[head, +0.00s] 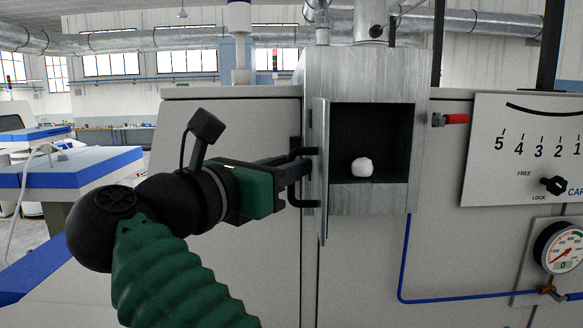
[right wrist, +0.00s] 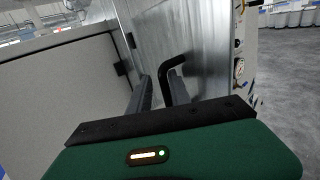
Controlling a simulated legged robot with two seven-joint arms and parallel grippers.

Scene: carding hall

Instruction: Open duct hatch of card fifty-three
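The duct hatch is a grey metal door (head: 324,150) on a galvanised duct box (head: 365,72). It stands swung out to the left, nearly edge-on, and the dark opening (head: 385,135) shows. A white fluffy lump (head: 362,167) lies inside on the opening's floor. A black bar handle (head: 303,203) is on the door's left-facing side; it also shows in the right wrist view (right wrist: 166,75). My right gripper (head: 301,168) is at the handle. In the right wrist view its fingers (right wrist: 161,90) stand apart with the handle between them and a gap showing. My left gripper is out of view.
A red-handled valve (head: 452,119) and a blue tube (head: 402,262) are nearby. A blue-topped machine (head: 70,175) stands left.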

